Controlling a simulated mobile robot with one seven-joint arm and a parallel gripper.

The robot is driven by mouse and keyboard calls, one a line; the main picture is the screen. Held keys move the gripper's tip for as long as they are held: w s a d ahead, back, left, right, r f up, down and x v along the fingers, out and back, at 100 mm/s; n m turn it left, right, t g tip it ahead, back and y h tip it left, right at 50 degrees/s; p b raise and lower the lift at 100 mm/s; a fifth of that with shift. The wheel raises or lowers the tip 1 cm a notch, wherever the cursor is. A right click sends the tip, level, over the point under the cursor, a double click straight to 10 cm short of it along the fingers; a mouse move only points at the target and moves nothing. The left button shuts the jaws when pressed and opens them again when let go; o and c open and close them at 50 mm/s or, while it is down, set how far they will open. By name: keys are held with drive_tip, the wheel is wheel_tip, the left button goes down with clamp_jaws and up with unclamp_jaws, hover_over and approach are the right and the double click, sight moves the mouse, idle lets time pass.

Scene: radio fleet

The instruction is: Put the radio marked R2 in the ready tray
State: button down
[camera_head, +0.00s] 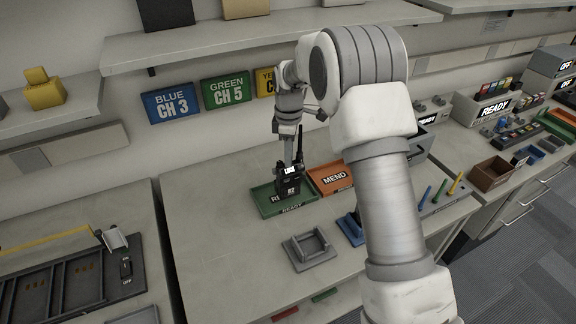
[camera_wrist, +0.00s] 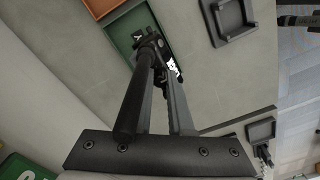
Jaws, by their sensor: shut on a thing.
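The black radio marked R2 (camera_head: 289,186) is upright, with its antenna pointing up, at the green tray labelled READY (camera_head: 268,205). My gripper (camera_head: 290,166) is shut on the radio's top from above. In the wrist view the radio (camera_wrist: 166,66) is between my fingertips (camera_wrist: 160,72), over the green tray (camera_wrist: 122,28). My fingers hide much of it there. I cannot tell whether the radio's base touches the tray floor.
An orange tray labelled MEND (camera_head: 330,177) stands right beside the green tray. A grey square holder (camera_head: 309,250) lies in front on the bench. A blue item (camera_head: 352,228) is partly hidden behind my arm. The bench left of the green tray is clear.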

drive_tip(key=shift+a+f, duration=0.1)
drive_tip(key=shift+f, duration=1.9)
drive_tip(key=shift+f, duration=0.2)
drive_tip(key=c, duration=0.8)
unclamp_jaws()
wheel_tip(320, 180, up, 12)
drive_tip(key=shift+r, duration=0.25)
